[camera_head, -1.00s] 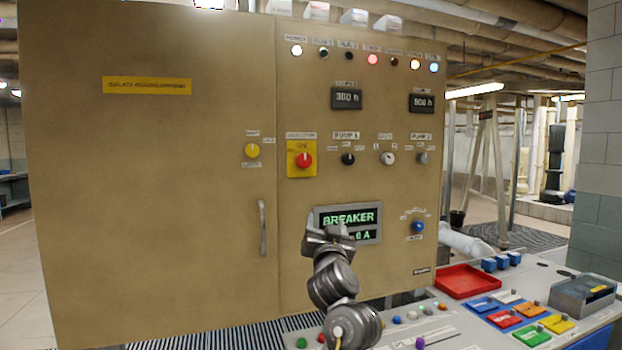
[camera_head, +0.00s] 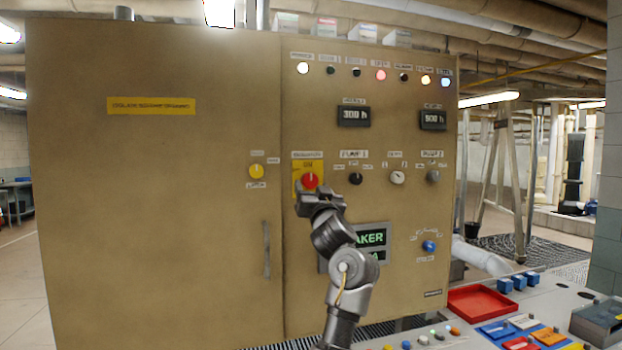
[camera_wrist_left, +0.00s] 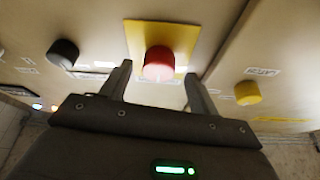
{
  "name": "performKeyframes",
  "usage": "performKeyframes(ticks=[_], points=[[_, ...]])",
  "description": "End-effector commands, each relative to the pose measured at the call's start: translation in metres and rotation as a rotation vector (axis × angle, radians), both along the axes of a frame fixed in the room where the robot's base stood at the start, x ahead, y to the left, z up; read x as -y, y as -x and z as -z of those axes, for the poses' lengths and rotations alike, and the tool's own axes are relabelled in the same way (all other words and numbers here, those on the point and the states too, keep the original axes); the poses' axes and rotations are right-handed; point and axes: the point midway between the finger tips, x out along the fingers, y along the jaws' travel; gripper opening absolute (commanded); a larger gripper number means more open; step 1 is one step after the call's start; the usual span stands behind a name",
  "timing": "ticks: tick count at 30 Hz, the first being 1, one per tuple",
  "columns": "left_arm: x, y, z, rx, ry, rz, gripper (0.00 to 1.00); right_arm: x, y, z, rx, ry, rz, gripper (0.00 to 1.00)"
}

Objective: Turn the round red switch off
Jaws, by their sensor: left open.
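The round red switch (camera_head: 309,180) sits on a yellow plate (camera_head: 298,168) on the tan cabinet door, with a pale mark across its face. My left gripper (camera_head: 314,192) is just below and in front of the switch and covers the plate's lower part. In the left wrist view, the red switch (camera_wrist_left: 159,63) shows ahead of and between the two spread fingers of my left gripper (camera_wrist_left: 158,78). The fingers stand apart from the knob's sides, and nothing is held. How deep the fingertips reach around the knob I cannot tell. My right gripper is not in view.
A yellow knob (camera_head: 257,171) is left of the switch, and a black knob (camera_head: 355,178) is right of it. The cabinet handle (camera_head: 266,249) stands out below left. A console with a red tray (camera_head: 484,301) is at the lower right.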

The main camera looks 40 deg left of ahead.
Motion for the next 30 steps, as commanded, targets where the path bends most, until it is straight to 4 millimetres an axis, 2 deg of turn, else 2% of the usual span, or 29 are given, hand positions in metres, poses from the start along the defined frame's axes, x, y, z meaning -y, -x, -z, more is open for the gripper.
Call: performKeyframes(ticks=[1, 6, 17, 27, 30], points=[[-0.006, -0.004, -0.006, -0.003, 0.000, -0.001, 0.61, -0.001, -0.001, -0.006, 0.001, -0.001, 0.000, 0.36], [-0.017, -0.014, -0.010, -0.001, -0.001, 0.000, 0.61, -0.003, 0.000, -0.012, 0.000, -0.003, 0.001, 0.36], [-0.020, -0.017, -0.010, 0.001, 0.001, 0.003, 0.61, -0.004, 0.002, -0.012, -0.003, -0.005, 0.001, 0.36], [-0.020, -0.017, -0.010, 0.000, 0.000, 0.001, 0.18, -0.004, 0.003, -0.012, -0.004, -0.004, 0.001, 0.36], [-0.020, -0.017, -0.010, 0.002, 0.002, 0.002, 0.17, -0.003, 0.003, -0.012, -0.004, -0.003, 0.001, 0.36]])
